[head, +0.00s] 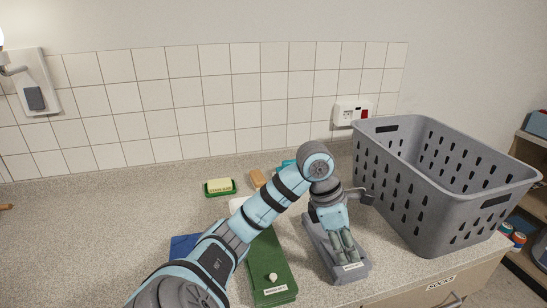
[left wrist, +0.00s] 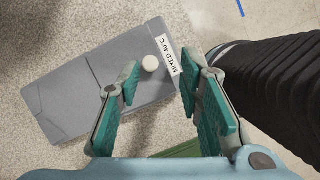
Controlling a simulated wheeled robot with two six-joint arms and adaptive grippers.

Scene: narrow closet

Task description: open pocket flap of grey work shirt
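The grey work shirt (head: 356,275) lies folded flat on the counter, right of a green folded garment. In the left wrist view the shirt (left wrist: 75,105) shows a flap, a round white button (left wrist: 149,63) and a white "MIXED 40°C" label (left wrist: 165,55). My left gripper (head: 345,252) reaches down over the shirt and hides part of it in the head view. In the left wrist view its teal-padded fingers (left wrist: 160,85) are apart, with the button between and beyond the tips. Nothing is held; contact with the cloth cannot be told. My right gripper is not in view.
The green folded garment (head: 268,272) with a white button and label lies just left. A grey laundry basket (head: 420,190) stands close on the right.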

